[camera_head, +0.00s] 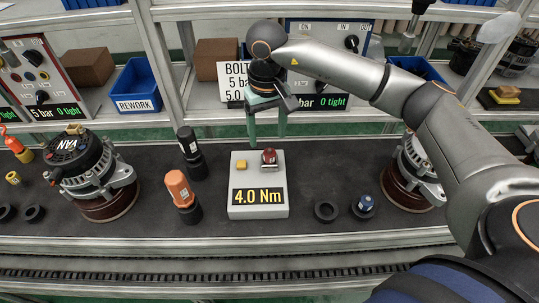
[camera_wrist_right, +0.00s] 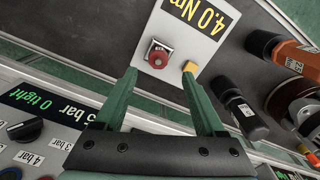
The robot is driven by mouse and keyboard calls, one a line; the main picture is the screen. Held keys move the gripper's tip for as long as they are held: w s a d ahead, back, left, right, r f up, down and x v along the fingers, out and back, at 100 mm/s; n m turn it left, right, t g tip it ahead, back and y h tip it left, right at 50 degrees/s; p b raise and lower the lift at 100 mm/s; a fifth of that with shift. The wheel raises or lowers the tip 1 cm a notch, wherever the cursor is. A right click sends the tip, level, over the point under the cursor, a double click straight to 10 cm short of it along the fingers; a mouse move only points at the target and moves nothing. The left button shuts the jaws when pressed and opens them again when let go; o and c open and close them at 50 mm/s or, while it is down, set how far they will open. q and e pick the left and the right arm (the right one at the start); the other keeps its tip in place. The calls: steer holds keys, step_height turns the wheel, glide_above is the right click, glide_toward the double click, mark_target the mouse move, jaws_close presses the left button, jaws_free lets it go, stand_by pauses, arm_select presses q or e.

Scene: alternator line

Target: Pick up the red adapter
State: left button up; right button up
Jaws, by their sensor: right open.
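The red adapter (camera_head: 269,156) stands on the far right part of the top of the light grey box (camera_head: 238,212) that reads 4.0 Nm. It also shows in the right wrist view (camera_wrist_right: 158,56) as a round red top on a paler base. My right gripper (camera_head: 267,134) is open and empty, with its green fingers pointing down just behind and above the box. In the right wrist view the adapter appears ahead of and between the fingertips (camera_wrist_right: 160,78), apart from both. My left gripper is not in view.
A yellow block (camera_head: 241,165) sits on the box left of the adapter. Left of the box stand an orange tool (camera_head: 180,190) and a black tool (camera_head: 189,150). Black rings (camera_head: 326,211) lie to its right. Alternators (camera_head: 93,175) stand on the line. Shelving with control panels is behind.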

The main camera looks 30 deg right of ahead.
mark_target(270, 150)
steer(key=shift+s+d+f+p, duration=0.15)
steer(key=shift+f+p, duration=0.1)
steer(key=shift+f, duration=1.3)
steer(key=shift+s+f+p, duration=0.1)
steer(key=shift+f+p, duration=0.15)
steer(key=shift+f, duration=1.3)
steer(key=shift+c, duration=0.4)
jaws_close()
